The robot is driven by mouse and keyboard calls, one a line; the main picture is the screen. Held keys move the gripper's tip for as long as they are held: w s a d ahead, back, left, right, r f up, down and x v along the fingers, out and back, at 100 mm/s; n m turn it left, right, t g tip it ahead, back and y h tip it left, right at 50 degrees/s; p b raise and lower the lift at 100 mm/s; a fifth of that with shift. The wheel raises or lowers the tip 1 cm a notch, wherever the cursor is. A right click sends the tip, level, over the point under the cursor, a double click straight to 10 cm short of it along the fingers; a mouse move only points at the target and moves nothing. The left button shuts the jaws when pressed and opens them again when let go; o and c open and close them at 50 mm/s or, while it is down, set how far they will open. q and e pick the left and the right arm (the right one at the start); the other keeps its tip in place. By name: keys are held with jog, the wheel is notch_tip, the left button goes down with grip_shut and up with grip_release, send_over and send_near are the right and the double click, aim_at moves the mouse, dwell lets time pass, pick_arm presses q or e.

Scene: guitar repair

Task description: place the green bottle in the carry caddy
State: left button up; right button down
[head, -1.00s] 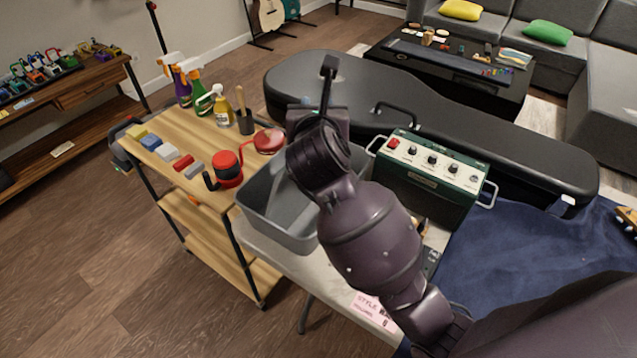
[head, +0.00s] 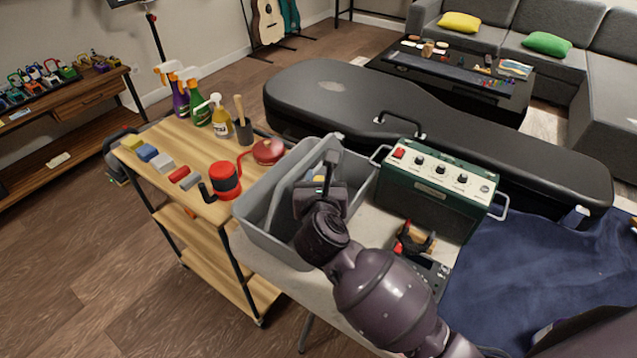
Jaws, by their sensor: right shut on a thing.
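The green bottle (head: 198,111) is a spray bottle standing upright at the back of the wooden cart top, between a purple and a yellow spray bottle. The carry caddy (head: 258,238) is a grey open bin with a raised middle divider, at the left end of the workbench. My right gripper (head: 329,166) is down at the caddy's middle divider, well to the right of the green bottle. It is shut, apparently on the caddy's divider; its fingertips are partly hidden by the hand. My left gripper is not in view.
The cart (head: 212,150) also holds a brush cup (head: 244,130), a red-and-black container (head: 227,180) and several coloured blocks. A green amplifier (head: 433,190) stands right of the caddy. A black guitar case (head: 340,100) lies behind.

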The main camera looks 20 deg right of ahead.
jog(key=shift+f, duration=0.75)
jog(key=shift+f+b, duration=0.25)
jog(key=shift+b, duration=0.05)
jog(key=c, duration=1.2)
grip_release()
jog(key=shift+o, duration=0.2)
jog(key=shift+r, duration=0.1)
jog(key=r+p+v, duration=0.1)
jog(key=v, duration=1.1)
jog(key=shift+s, duration=0.15)
